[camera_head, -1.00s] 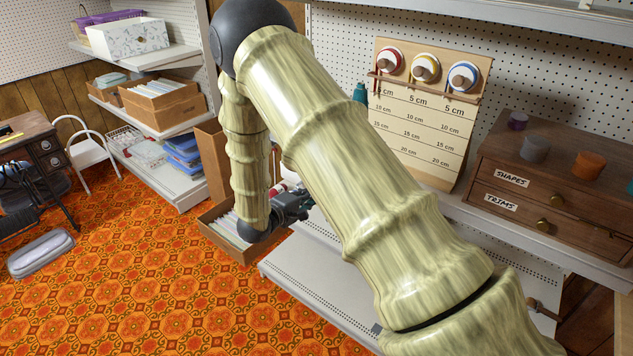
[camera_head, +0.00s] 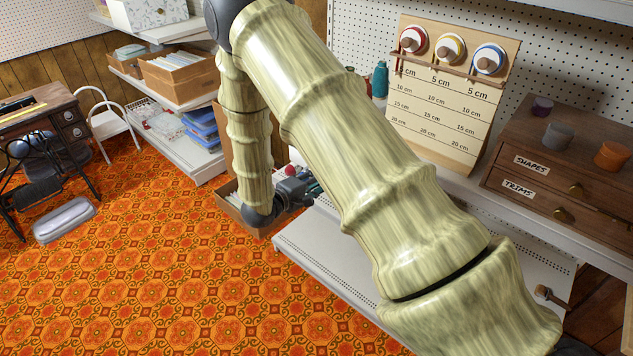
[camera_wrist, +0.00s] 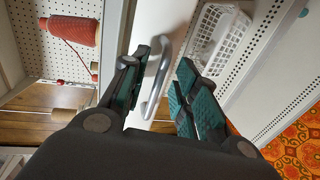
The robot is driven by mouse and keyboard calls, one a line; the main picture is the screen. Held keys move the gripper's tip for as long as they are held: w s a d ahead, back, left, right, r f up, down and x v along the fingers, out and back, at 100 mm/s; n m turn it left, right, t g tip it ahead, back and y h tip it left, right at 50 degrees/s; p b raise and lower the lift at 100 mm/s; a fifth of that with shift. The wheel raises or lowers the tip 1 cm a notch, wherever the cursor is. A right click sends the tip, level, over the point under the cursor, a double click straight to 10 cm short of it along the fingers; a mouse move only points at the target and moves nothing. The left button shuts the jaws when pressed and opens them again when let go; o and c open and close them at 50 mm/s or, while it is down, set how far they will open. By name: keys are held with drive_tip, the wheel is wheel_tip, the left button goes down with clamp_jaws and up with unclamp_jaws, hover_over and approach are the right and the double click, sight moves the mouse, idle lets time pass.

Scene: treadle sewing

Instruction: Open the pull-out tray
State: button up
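My gripper (camera_wrist: 168,76) is open. In the wrist view its two dark fingers with green pads stand on either side of a silver bar handle (camera_wrist: 157,82). The handle is fixed to a white panel (camera_wrist: 172,25), which looks like the front of the pull-out tray. I cannot tell whether the fingers touch the handle. In the head view my gripper (camera_head: 296,190) is small and partly hidden behind my arm, near the left end of the white shelf unit. The tray handle cannot be made out there.
A white perforated shelf (camera_head: 335,262) runs low below the arm. A box of files (camera_head: 232,212) stands at its left end. A wooden drawer cabinet (camera_head: 555,165) and a length board (camera_head: 440,115) are above. A white basket (camera_wrist: 222,38) shows in the wrist view.

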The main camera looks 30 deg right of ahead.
drive_tip(key=shift+a, duration=0.1)
drive_tip(key=v, duration=1.2)
idle(0.4)
